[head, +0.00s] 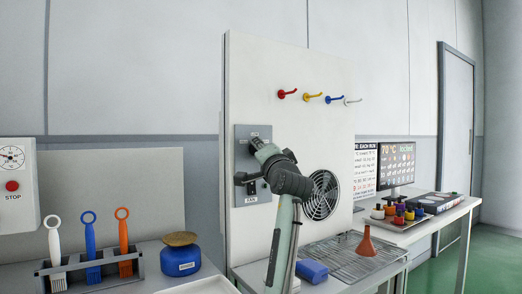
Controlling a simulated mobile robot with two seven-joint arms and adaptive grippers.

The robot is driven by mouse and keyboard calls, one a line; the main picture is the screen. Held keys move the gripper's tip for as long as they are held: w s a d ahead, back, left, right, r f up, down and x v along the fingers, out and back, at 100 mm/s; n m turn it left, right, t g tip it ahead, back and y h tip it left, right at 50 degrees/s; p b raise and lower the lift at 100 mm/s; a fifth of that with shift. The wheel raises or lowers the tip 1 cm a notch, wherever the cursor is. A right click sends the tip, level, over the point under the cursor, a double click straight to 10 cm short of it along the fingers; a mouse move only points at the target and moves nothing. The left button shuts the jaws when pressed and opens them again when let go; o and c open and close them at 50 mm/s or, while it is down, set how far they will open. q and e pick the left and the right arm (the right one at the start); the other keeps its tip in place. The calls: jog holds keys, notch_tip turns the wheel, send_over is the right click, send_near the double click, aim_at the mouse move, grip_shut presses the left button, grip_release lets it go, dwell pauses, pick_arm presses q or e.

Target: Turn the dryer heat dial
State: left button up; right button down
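The dryer's grey control plate (243,160) is on the white upright panel. It has a small label at the top, partly covered, and a FAN label (252,198) at the bottom. My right arm rises from the bottom middle and bends toward this plate. Dark parts of my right gripper (247,179) seem to be right at the plate, over its middle. I cannot make out the heat dial; my wrist and gripper cover much of the plate. I cannot tell whether the gripper touches anything or how its fingers stand. My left gripper is not in view.
Beside the arm are a round fan grille (322,196), a wire rack (345,262) with an orange funnel (366,242), and a blue block (312,271). Coloured hooks (312,96) stick out above. Brushes (90,248) in a holder and a blue jar (181,260) stand left.

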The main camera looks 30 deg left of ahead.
dwell(0.4)
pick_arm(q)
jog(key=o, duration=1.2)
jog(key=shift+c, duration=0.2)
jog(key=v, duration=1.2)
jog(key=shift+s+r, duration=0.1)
